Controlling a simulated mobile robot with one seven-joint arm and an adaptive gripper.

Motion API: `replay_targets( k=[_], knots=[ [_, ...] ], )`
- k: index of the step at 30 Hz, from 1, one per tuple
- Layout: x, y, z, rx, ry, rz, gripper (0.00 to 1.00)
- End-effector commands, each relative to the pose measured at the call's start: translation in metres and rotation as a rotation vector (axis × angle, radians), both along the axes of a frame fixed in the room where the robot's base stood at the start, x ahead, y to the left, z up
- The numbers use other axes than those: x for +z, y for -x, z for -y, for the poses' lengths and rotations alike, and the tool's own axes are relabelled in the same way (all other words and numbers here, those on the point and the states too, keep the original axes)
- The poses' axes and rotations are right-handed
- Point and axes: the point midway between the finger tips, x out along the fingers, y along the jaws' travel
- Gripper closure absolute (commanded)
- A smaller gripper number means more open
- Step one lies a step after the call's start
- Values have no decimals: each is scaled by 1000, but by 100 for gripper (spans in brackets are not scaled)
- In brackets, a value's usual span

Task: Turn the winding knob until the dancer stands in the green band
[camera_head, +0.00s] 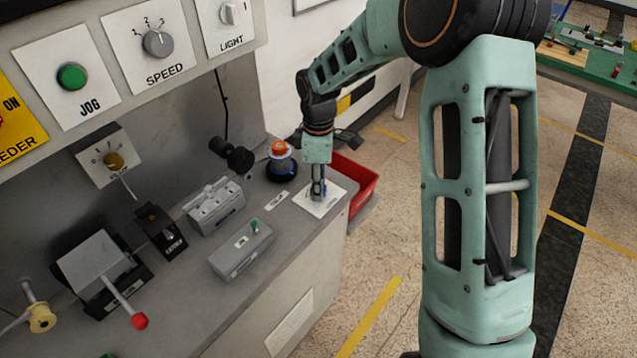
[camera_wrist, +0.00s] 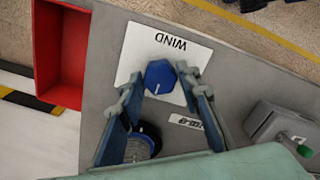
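The winding knob (camera_wrist: 159,76) is blue with a pale pointer line and sits on a white plate marked WIND (camera_wrist: 140,45). In the head view the plate (camera_head: 325,208) lies at the counter's right end, with the knob mostly hidden by my gripper (camera_head: 318,190). In the wrist view my gripper (camera_wrist: 160,88) is open, one finger on each side of the knob. Gaps seem to show between fingers and knob; I cannot tell whether either touches. I cannot make out a dancer or a green band in either view.
A panel with JOG button (camera_head: 72,77) overhangs the counter.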

Motion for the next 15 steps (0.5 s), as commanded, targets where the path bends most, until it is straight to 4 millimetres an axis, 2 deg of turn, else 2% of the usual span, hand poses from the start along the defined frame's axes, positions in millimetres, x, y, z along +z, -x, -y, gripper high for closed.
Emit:
replay_targets(
  k=[1, 6, 15],
  knots=[
    [0, 0, 0, 0, 0, 0, 76],
    [0, 0, 0, 0, 0, 0, 95],
    [0, 0, 0, -36, 0, 0, 96]
  ],
)
